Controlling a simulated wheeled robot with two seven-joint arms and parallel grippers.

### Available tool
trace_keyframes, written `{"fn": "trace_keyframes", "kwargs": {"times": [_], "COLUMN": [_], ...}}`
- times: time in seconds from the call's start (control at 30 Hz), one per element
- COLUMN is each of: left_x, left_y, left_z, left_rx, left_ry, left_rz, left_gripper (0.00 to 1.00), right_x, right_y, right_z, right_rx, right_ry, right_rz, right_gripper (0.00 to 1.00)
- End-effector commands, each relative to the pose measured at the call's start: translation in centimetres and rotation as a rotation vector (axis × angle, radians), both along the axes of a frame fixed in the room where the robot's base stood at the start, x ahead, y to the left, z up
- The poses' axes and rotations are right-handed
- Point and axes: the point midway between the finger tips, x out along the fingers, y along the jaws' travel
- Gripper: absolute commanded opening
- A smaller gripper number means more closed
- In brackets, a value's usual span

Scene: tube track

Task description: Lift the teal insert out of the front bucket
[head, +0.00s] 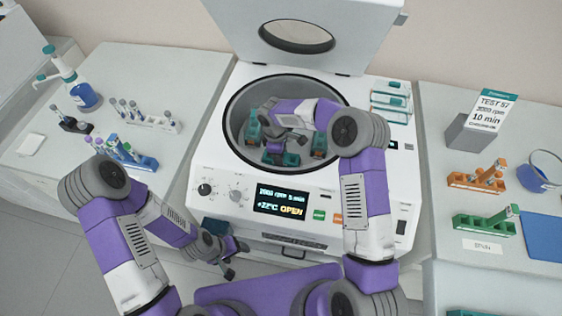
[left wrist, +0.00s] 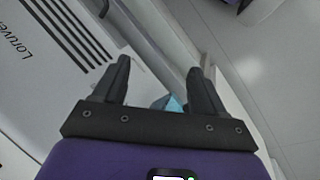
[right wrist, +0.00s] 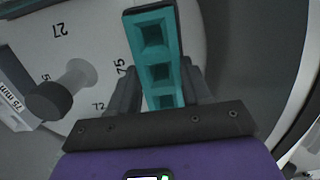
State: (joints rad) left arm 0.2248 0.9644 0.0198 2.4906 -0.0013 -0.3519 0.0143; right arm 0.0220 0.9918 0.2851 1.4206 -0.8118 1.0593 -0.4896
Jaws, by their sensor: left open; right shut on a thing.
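The teal insert (right wrist: 157,62), a long block with square wells, lies between the fingers of my right gripper (right wrist: 160,85) in the right wrist view. The gripper is shut on it. In the head view my right gripper (head: 275,148) is inside the open centrifuge bowl (head: 236,112), at its front. Teal parts (head: 291,159) show beside and below the fingers there. My wrist partly hides the front bucket, and I cannot tell how far the insert is clear of it. My left gripper (head: 228,262) is open and empty, low in front of the centrifuge; its fingers show apart in the left wrist view (left wrist: 160,85).
The centrifuge lid (head: 350,50) stands raised behind the bowl. More teal and orange pieces sit at the bowl's left (head: 253,127) and right (head: 319,146). Tube racks stand on the left bench (head: 70,165). The right bench has an orange rack (head: 476,180) and a green rack (head: 484,224).

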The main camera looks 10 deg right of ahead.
Motion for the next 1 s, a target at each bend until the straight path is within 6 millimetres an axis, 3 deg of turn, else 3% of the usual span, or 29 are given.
{"fn": "trace_keyframes", "kwargs": {"times": [0.23, 0.5, 0.7, 1.0], "left_x": [0.0, 0.0, 0.0, 0.0], "left_y": [0.0, 0.0, 0.0, 0.0], "left_z": [0.2, 0.9, 1.2, 1.2], "left_rx": [0.000, 0.000, 0.000, 0.000], "left_ry": [0.000, 0.000, 0.000, 0.000], "left_rz": [0.000, 0.000, 0.000, 0.000], "left_gripper": [0.71, 0.71, 0.71, 0.71], "right_x": [0.1, 0.1, 0.1, 0.0], "right_y": [0.0, 0.0, 0.0, 0.0], "right_z": [1.2, 6.7, 9.4, 10.1], "right_rx": [0.000, 0.000, 0.000, 0.000], "right_ry": [-0.002, -0.005, -0.002, 0.000], "right_rz": [-0.001, -0.001, -0.001, 0.000], "right_gripper": [0.19, 0.19, 0.19, 0.19]}}
